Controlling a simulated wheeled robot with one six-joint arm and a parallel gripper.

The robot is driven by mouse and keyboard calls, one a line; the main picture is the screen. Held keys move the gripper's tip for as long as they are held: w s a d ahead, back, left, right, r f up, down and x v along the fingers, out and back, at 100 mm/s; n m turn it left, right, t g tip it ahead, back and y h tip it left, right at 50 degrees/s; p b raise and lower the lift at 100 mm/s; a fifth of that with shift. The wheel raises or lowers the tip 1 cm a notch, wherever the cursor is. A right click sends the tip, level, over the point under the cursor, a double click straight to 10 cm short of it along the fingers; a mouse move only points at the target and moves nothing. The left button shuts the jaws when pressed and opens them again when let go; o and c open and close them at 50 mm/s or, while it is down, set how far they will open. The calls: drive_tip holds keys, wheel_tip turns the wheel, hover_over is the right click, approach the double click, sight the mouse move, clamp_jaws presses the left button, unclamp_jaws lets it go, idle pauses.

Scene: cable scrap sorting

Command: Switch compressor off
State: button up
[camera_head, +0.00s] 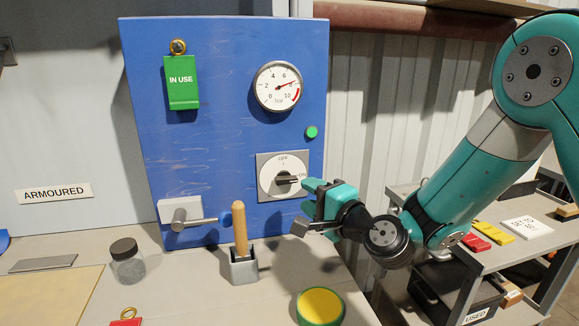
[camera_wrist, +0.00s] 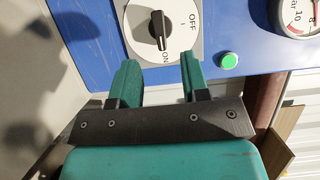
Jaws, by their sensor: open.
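The compressor switch (camera_head: 279,177) is a white round dial on a grey plate, low on the blue panel (camera_head: 220,120). Its black knob (camera_head: 287,180) points right, to the ON mark; OFF is at the top of the dial. In the wrist view the knob (camera_wrist: 159,30) also points to ON, at the bottom there. My gripper (camera_head: 309,198) is at the right of the dial, just in front of the panel. In the wrist view its two teal fingers (camera_wrist: 160,76) are apart with nothing between them, and the knob lies beyond their tips.
A pressure gauge (camera_head: 278,86) reads near 8, and a green lamp (camera_head: 311,132) is below it. A green IN USE tag (camera_head: 182,84) hangs at upper left. A lever valve (camera_head: 184,215), wooden-handled tool (camera_head: 240,228), jar (camera_head: 127,262) and yellow-green bowl (camera_head: 320,307) are near the bench.

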sight(288, 182)
drive_tip(key=p+x, duration=0.2)
drive_tip(key=x, duration=0.5)
drive_tip(key=shift+w+a+p, duration=0.15)
drive_tip(key=shift+w+p, duration=0.1)
drive_tip(key=shift+p, duration=0.15)
clamp_jaws()
